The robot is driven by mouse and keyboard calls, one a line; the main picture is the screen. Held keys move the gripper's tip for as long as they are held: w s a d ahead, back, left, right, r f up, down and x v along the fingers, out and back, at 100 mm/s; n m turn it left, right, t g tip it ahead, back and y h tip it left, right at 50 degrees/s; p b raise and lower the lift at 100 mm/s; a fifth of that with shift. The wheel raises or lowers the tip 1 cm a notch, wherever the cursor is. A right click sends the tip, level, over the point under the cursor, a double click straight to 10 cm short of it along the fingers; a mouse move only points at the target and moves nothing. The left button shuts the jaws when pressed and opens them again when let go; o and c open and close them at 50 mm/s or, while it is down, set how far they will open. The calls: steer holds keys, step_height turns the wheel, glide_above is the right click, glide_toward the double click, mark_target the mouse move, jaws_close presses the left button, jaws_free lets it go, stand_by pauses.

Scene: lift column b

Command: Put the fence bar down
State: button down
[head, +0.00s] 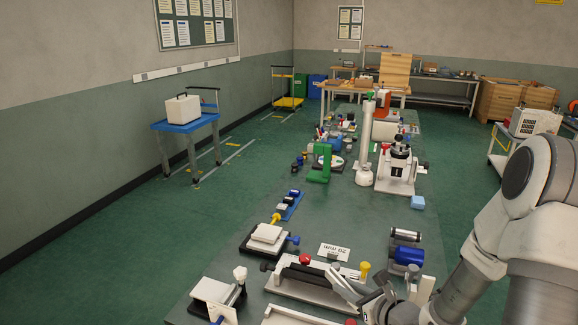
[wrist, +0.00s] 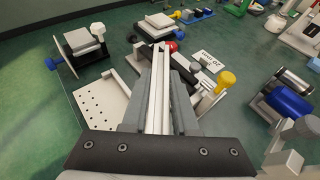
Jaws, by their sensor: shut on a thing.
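My gripper (head: 368,300) is at the near right end of the bench in the head view. In the wrist view my gripper (wrist: 160,95) is shut on a long white bar, the fence bar (wrist: 160,75), which points away between the grey fingers. In the head view the fence bar (head: 344,286) slants over a white fixture (head: 290,287) with a dark rail, a red knob (head: 305,259) and a yellow knob (head: 364,268). The wrist view also shows the red knob at the bar's far end and the yellow knob to its right. I cannot tell whether the bar touches the fixture.
A perforated white plate (wrist: 98,101) lies left of the bar. A blue cylinder device (head: 408,256) stands to the right. A white-topped device (head: 266,234) and a white block device (head: 214,291) stand to the left. Some bare green bench (head: 330,215) shows farther back.

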steer(key=shift+w+d, duration=0.1)
steer(key=shift+s+a+f+n+y+b, duration=0.2)
steer(key=shift+s+a+n+y+b, duration=0.2)
steer(key=shift+a+y+b, duration=0.15)
steer(key=s+a+f+n+g+y+b, duration=0.2)
steer(key=s+n+g+b, duration=0.1)
steer(key=s, duration=0.3)
steer(key=s+a+f+n+g+y+b, duration=0.1)
steer(key=s+a+n+g+y+b, duration=0.1)
steer(key=s, duration=0.4)
steer(key=shift+s+f+n+g+y+b, duration=0.15)
steer(key=shift+f+n+g+y+b, duration=0.35)
steer(key=shift+n+g+b, duration=0.5)
steer(key=shift+a, duration=0.15)
steer(key=w+a+f+b, duration=0.1)
steer(key=w+a+f, duration=0.1)
steer(key=w, duration=0.1)
steer(key=w+a+f, duration=0.2)
steer(key=w+a, duration=0.1)
steer(key=w+a+f+b, duration=0.1)
steer(key=w+a+f, duration=0.1)
steer(key=w+f, duration=0.1)
steer(key=shift+a+b, duration=0.3)
steer(key=shift+b, duration=0.05)
steer(key=shift+f+b, duration=0.4)
steer(key=shift+f, duration=1.3)
